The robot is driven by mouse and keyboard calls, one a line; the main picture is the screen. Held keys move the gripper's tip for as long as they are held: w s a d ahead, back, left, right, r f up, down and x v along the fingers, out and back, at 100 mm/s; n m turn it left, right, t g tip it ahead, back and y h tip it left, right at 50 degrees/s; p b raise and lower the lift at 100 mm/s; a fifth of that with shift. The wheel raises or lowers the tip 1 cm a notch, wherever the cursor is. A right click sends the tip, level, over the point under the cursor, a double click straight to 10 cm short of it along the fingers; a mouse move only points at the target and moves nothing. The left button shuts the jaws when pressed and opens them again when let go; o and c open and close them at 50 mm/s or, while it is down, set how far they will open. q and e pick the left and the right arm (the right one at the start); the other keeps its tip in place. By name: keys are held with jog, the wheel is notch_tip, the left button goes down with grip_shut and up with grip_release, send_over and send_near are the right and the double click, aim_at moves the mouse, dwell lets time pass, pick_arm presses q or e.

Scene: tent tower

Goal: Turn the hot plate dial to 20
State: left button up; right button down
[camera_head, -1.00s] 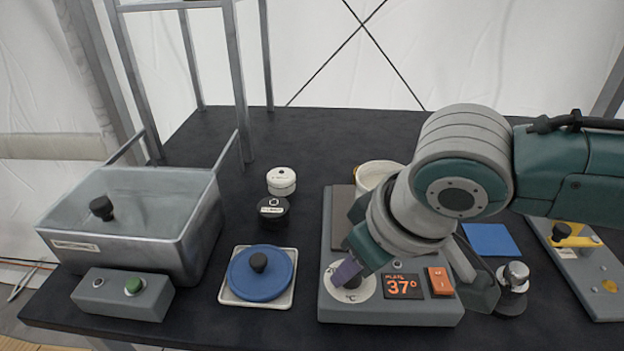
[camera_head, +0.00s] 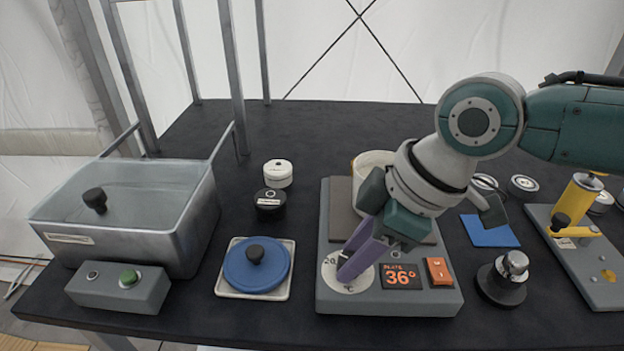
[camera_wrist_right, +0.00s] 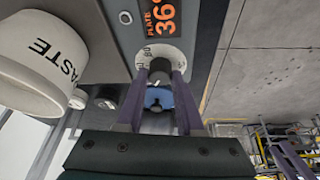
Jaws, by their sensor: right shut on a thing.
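The grey hot plate (camera_head: 335,297) stands at the front of the table, with an orange display (camera_head: 402,276) reading 36°. The white dial face (camera_head: 330,273) is at its front left; a 20 mark shows on its left side. My right gripper (camera_head: 346,274) reaches down to the dial, its purple fingers hiding the knob in the head view. In the right wrist view the dial knob (camera_wrist_right: 160,66) sits between the two fingertips (camera_wrist_right: 161,76), which are shut on it. The knob's pointer direction is hard to tell. My left gripper is not in view.
A white pot (camera_head: 372,160) is on the hot plate's back; a white pot marked WASTE (camera_wrist_right: 45,60) shows in the wrist view. An orange switch (camera_head: 438,271) is right of the display. A blue-lidded dish (camera_head: 255,272), metal bath (camera_head: 190,215) and black-based knob (camera_head: 502,285) stand nearby.

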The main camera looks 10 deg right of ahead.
dwell(0.4)
jog(key=c, duration=0.5)
grip_release()
jog(key=shift+c, duration=0.2)
jog(key=shift+d+r, duration=0.1)
jog(key=shift+r, duration=0.2)
jog(key=p+v, duration=0.1)
jog(key=v, duration=0.8)
jog(key=shift+s+r, duration=0.1)
jog(key=shift+s, duration=0.05)
